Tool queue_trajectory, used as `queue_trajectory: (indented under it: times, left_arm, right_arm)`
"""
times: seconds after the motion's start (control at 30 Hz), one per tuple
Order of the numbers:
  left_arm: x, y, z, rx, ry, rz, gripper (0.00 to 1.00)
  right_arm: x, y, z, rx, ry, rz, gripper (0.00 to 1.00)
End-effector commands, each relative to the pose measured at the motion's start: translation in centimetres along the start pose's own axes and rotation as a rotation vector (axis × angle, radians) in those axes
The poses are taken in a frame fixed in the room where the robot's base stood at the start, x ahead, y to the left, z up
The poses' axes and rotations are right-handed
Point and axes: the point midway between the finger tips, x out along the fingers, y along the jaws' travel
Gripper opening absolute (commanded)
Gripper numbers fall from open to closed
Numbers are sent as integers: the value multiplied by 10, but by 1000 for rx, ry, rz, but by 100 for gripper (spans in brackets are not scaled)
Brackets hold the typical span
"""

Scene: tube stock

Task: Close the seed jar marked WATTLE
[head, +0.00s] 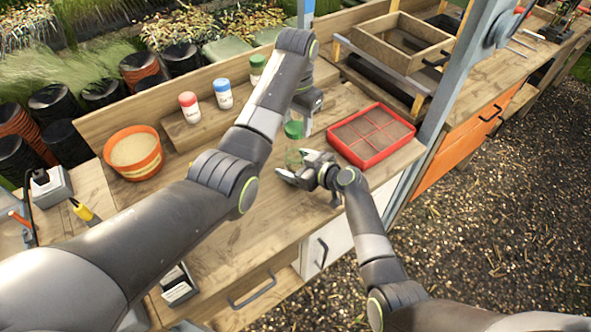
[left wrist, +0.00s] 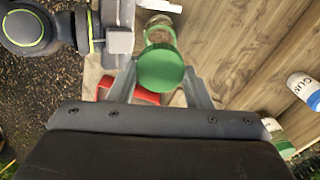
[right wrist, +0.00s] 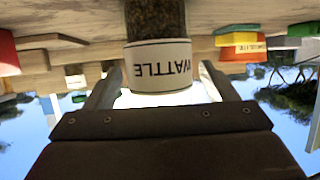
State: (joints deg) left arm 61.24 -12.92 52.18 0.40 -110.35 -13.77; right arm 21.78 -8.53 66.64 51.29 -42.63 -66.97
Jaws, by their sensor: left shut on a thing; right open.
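The WATTLE jar (right wrist: 158,67) shows its label upside down in the right wrist view, with dark seeds in its glass. In the head view the clear jar (head: 293,158) stands on the bench, partly hidden by my right gripper (head: 297,168). My right gripper is open, its fingers on either side of the jar. A round green lid (left wrist: 161,69) is held between the fingers of my left gripper (left wrist: 160,82). In the head view the lid (head: 293,130) is above the jar; the left wrist view shows jar glass (left wrist: 160,32) beyond it.
A red divided tray (head: 345,147) lies just right of the jar. Jars with red (head: 189,107), blue (head: 223,94) and green (head: 257,70) lids stand along the back. An orange pot (head: 150,165) is at left.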

Motion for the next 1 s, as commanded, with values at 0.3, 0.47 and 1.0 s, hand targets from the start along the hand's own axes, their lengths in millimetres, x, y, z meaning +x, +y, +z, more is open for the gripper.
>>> queue_trajectory:
  times: [0.3, 0.47, 1.0]
  left_arm:
    - [0, 0, 0, 0, 0, 0, 24]
    - [0, 0, 0, 0, 0, 0, 24]
    - [46, 1, 0, 1, -3, 0, 24]
  right_arm:
    - [0, 0, 0, 0, 0, 0, 48]
    - [0, 0, 0, 0, 0, 0, 28]
    - [0, 0, 0, 1, -1, 0, 12]
